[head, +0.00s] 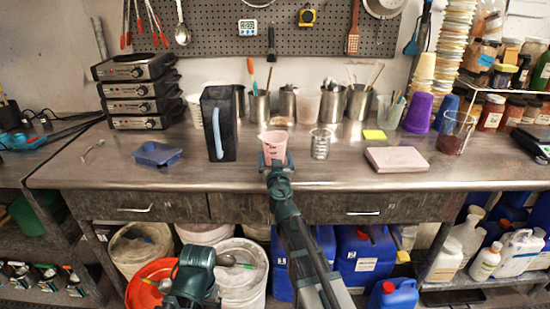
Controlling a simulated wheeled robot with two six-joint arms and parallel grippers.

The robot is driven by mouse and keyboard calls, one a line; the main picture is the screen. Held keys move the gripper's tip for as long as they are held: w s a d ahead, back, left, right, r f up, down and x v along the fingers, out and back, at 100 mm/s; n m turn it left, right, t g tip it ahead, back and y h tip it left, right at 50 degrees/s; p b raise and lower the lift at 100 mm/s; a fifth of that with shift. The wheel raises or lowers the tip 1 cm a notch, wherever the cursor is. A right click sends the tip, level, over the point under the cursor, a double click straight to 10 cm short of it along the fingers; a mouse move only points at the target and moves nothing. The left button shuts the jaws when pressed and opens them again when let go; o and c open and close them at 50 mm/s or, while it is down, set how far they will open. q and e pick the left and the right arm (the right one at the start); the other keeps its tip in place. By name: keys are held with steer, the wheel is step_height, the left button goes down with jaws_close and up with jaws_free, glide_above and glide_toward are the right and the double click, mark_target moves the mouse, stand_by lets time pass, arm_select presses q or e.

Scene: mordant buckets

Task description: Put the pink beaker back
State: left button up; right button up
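The pink beaker (273,146) is upright at the middle of the steel counter (340,172), near its front, with dark marks on its side. My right gripper (273,161) reaches up from below and is at the beaker's lower part, with a finger showing on either side. Whether the fingers press on it, and whether its base touches the counter, I cannot tell. My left gripper (195,262) is low in front of the counter, over the buckets, away from the beaker. Its fingertips are not clear.
A blue tray (157,154) and a pink block (396,159) lie farther out. Tool-filled metal pots (332,104) line the back. White buckets (240,275) stand below.

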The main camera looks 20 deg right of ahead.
steer(key=shift+r, duration=0.15)
steer(key=shift+s, duration=0.2)
steer(key=v, duration=1.1)
steer(key=shift+s, duration=0.3)
steer(key=shift+w, duration=0.1)
steer(key=x, duration=1.2)
steer(key=shift+f, duration=0.25)
steer(key=shift+r, duration=0.15)
steer(key=shift+a, duration=0.1)
